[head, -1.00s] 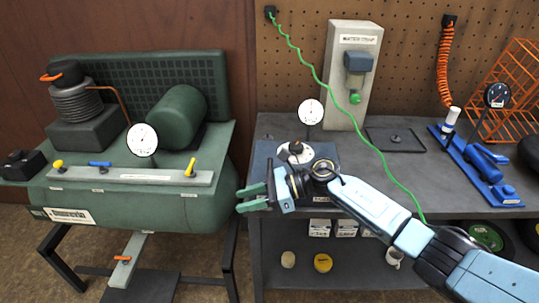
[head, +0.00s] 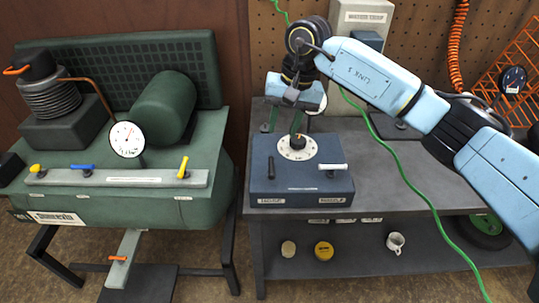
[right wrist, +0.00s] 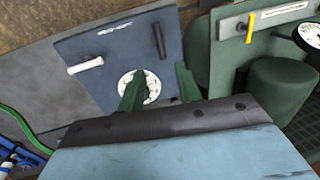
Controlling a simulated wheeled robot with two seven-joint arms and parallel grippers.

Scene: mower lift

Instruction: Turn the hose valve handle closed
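My right gripper (head: 284,124) is open and empty, pointing down over the back of a blue box (head: 265,170) on the bench. Its green fingers also show in the right wrist view (right wrist: 160,90), apart, with one overlapping the box's round white dial (right wrist: 139,87). The box has a white lever handle (head: 331,167) at right and a dark handle (head: 271,167) at left. The green compressor's bar carries a yellow handle (head: 37,170), a blue handle (head: 82,167) and another yellow handle (head: 183,167). The labels are too small to tell which is the hose valve. My left gripper is out of view.
A white gauge (head: 126,139) stands above the compressor's bar. A green hose (head: 405,184) hangs across the bench (head: 420,185). An orange drain handle (head: 118,258) sits low on the compressor. A gap separates compressor and bench.

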